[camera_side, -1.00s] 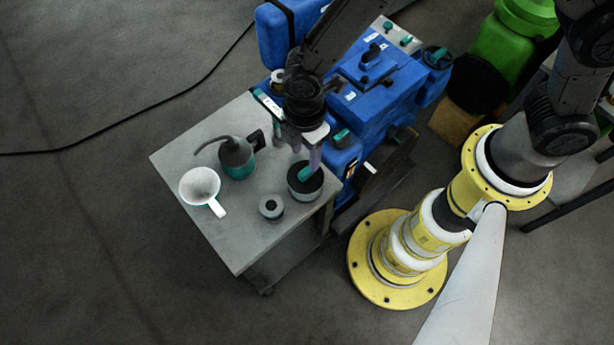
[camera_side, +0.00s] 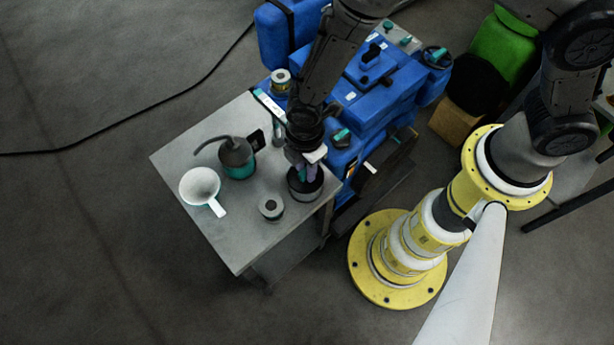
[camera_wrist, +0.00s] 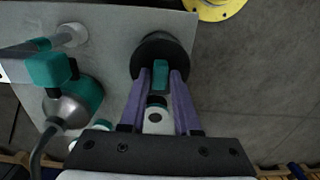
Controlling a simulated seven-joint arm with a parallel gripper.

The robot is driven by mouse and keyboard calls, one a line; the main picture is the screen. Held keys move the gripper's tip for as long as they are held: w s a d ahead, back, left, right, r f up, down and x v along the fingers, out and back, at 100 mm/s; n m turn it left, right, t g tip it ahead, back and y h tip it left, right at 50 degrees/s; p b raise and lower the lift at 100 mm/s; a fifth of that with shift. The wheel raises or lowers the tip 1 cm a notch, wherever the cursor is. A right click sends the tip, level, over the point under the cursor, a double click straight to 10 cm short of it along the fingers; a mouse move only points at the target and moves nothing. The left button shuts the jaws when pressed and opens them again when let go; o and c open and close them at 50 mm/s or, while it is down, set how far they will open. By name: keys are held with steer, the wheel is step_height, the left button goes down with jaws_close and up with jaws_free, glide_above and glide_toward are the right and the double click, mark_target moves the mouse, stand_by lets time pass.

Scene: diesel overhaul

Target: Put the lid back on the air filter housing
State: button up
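The lid, a black disc (camera_side: 305,186) with a teal grip block on top, sits on the grey table near its right edge. It also shows in the wrist view (camera_wrist: 160,52), where the teal block stands between my two purple fingers. My gripper (camera_wrist: 160,78) points down over the lid, with a narrow gap seeming to remain on each side of the block. In the side view my gripper (camera_side: 306,172) hides most of the block. A short cylinder (camera_side: 280,80) on the blue engine may be the air filter housing; I cannot tell for sure.
A grey-and-teal oil can (camera_side: 237,160), a white funnel (camera_side: 200,186) and a small grey round part (camera_side: 271,207) stand on the table (camera_side: 240,250). An upright cylinder (camera_side: 278,131) stands near the engine side. The blue engine (camera_side: 375,95) stands close behind the table. The table's front is clear.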

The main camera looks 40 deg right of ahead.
jaws_close()
steer(key=shift+r, duration=3.5)
